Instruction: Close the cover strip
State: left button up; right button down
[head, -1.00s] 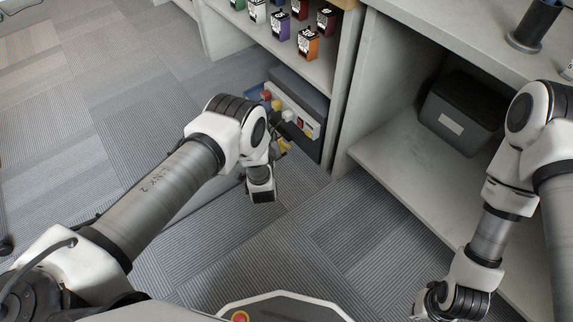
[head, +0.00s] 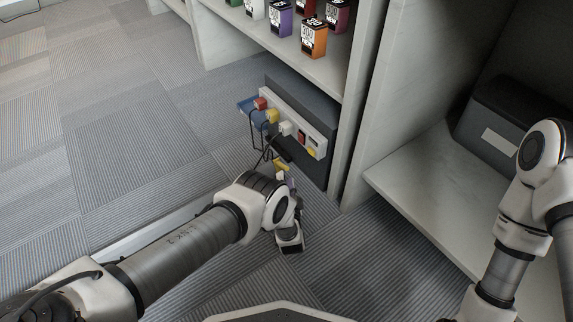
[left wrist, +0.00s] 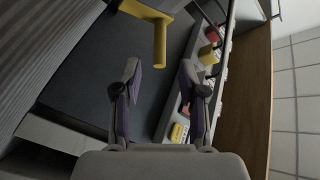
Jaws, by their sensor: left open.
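A dark grey box (head: 318,167) stands low under the shelf, with a pale strip (head: 315,149) of plugs and switches along it. The strip also shows in the left wrist view (left wrist: 171,111). I cannot tell for certain which part is the cover strip. A yellow bar-like handle (head: 281,167) is in front of the box; its bent end (left wrist: 159,45) shows in the left wrist view. My left gripper (head: 290,182) has purple finger pads and is open and empty (left wrist: 160,70). The handle's end appears beyond the gap between the fingertips, apparently not gripped. My right gripper is outside the frames.
Red, yellow and white plugs (head: 285,128) with dark cables sit on the strip, beside a blue piece (head: 245,106). Small cartons (head: 314,38) stand on the shelf above. A grey bin (head: 498,115) is in the right bay. Carpet at left is clear.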

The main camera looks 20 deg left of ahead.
aim_at(284, 166)
pick_arm(q)
jog(key=b+x, duration=0.3)
jog(key=x, duration=0.3)
jog(key=shift+f, duration=0.2)
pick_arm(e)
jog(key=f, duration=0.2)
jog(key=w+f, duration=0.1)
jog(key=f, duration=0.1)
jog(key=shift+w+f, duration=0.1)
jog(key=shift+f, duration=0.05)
pick_arm(q)
jog(key=shift+w+a+r, duration=0.1)
jog(key=shift+r, duration=0.1)
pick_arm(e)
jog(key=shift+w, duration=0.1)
pick_arm(q)
grip_shut()
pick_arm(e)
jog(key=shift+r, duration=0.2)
